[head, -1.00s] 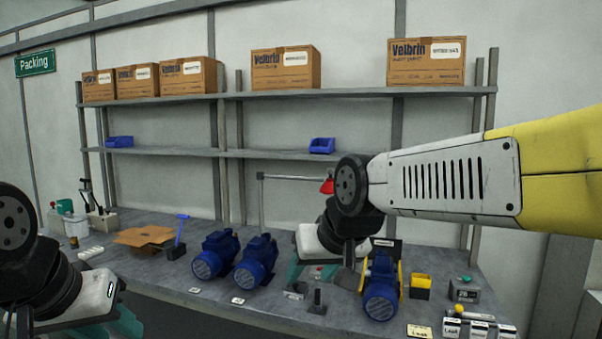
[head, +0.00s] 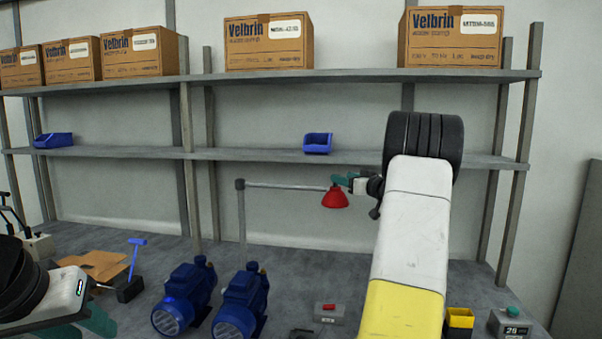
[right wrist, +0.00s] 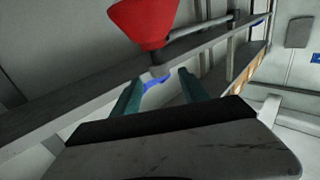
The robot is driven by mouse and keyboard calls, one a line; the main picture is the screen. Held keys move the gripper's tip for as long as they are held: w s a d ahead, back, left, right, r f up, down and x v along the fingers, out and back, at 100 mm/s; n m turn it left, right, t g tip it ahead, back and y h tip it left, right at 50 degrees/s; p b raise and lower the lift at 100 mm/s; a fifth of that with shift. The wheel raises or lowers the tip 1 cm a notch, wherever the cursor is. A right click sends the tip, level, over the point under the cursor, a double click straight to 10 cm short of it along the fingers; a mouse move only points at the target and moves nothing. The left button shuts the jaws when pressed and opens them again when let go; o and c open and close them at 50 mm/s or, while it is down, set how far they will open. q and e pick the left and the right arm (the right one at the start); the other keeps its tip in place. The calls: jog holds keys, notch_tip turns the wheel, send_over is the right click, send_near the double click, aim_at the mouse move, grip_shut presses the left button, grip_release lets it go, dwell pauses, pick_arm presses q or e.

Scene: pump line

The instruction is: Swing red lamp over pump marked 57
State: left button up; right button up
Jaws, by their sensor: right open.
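The red lamp (head: 335,197) hangs at the end of a grey swing arm (head: 285,185) on a post (head: 242,225) behind the pumps. My right gripper (head: 350,180) is right beside the lamp at its upper right. In the right wrist view the red shade (right wrist: 143,22) and its grey neck lie just beyond my open fingers (right wrist: 160,92), with nothing between them. Two blue pumps, a left one (head: 183,297) and a right one (head: 240,303), stand on the bench; I cannot read a 57. My left gripper (head: 80,325) is low at the left, partly cut off.
A red-button box (head: 329,313), a yellow bin (head: 459,320) and a green-button box (head: 509,323) stand on the bench. Shelves with cartons (head: 268,42) and blue bins (head: 317,142) rise behind.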

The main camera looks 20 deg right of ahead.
jog(key=shift+w+f, duration=0.2)
jog(key=shift+w, duration=0.1)
jog(key=w, duration=0.2)
jog(key=w+a, duration=0.1)
jog(key=w, duration=0.4)
jog(key=shift+w+a+r, duration=0.1)
jog(key=shift+w+a, duration=0.05)
jog(key=shift+a, duration=0.1)
grip_shut()
dwell(0.9)
